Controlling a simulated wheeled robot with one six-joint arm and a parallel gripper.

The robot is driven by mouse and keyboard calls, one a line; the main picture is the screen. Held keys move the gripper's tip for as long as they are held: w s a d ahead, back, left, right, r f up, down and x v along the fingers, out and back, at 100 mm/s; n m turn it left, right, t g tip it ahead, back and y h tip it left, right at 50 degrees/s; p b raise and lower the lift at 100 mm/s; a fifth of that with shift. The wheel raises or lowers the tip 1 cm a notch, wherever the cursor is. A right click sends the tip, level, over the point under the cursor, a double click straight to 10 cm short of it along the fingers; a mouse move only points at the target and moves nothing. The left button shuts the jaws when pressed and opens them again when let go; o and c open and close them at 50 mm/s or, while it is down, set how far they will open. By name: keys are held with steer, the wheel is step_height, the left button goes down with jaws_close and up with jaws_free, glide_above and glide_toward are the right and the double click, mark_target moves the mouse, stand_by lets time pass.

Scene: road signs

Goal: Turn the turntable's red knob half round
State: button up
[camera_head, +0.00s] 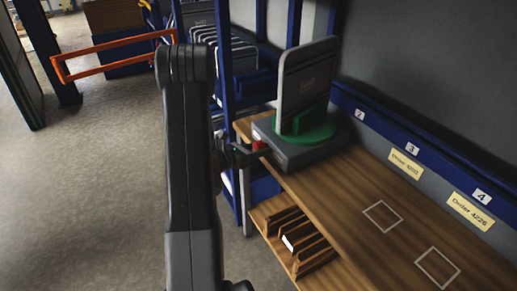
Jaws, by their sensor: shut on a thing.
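The turntable (292,155) is a grey box with a round green top (318,133) at the far end of the wooden bench. A grey rounded sign panel (305,85) stands upright in a green holder on it. The red knob (257,146) is on the box's left side, and only a small part of it shows. My gripper (254,153) reaches in from the left and is shut on the red knob. My arm stands in front and hides part of the gripper's wrist.
The wooden bench (345,204) has white square outlines and is clear in front of the turntable. A slotted wooden rack (297,243) sits on a lower shelf. Blue posts and a rack of grey panels (235,57) stand behind. An orange frame (112,45) is at the upper left, with open floor before it.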

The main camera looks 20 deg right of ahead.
steer(key=shift+w+n, duration=0.1)
steer(key=shift+n, duration=0.6)
steer(key=o, duration=0.7)
steer(key=shift+a, duration=0.1)
steer(key=a, duration=0.4)
steer(key=s+a+r+b, duration=0.1)
steer(key=a, duration=0.8)
steer(key=shift+s+a+r, duration=0.25)
steer(key=shift+s, duration=0.1)
steer(key=shift+d, duration=0.1)
steer(key=d, duration=0.4)
steer(key=w+d+f+p, duration=0.1)
steer(key=d, duration=0.8)
steer(key=shift+w+d+f, duration=0.25)
steer(key=shift+w, duration=0.05)
